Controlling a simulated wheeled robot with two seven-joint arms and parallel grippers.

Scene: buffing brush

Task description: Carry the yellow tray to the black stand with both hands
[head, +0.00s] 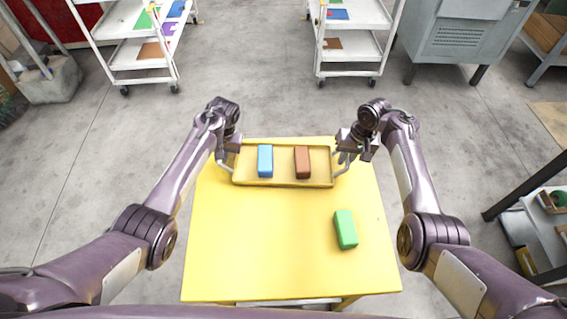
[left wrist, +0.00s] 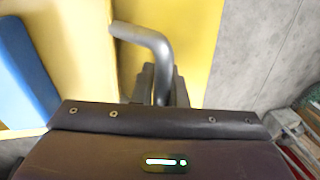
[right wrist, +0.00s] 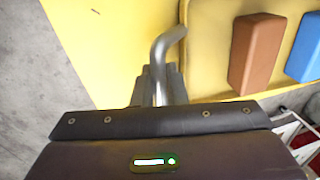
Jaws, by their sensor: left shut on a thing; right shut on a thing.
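The yellow tray (head: 283,183) is at the far edge of a yellow table (head: 265,245). A blue block (head: 265,161) and a brown block (head: 302,162) lie in it. My left gripper (head: 226,152) is shut on the tray's left grey handle; the handle shows in the left wrist view (left wrist: 150,42). My right gripper (head: 352,152) is shut on the right grey handle, which shows in the right wrist view (right wrist: 165,48). I cannot tell whether the tray touches the table. I cannot make out the black stand with certainty; a dark-framed shelf (head: 525,190) stands at the right edge.
A green block (head: 346,229) lies on the table's right half, outside the tray. Two white carts (head: 145,55) and (head: 352,62) stand beyond the table, with a grey cabinet (head: 460,40) at the back right. Grey floor between them is clear.

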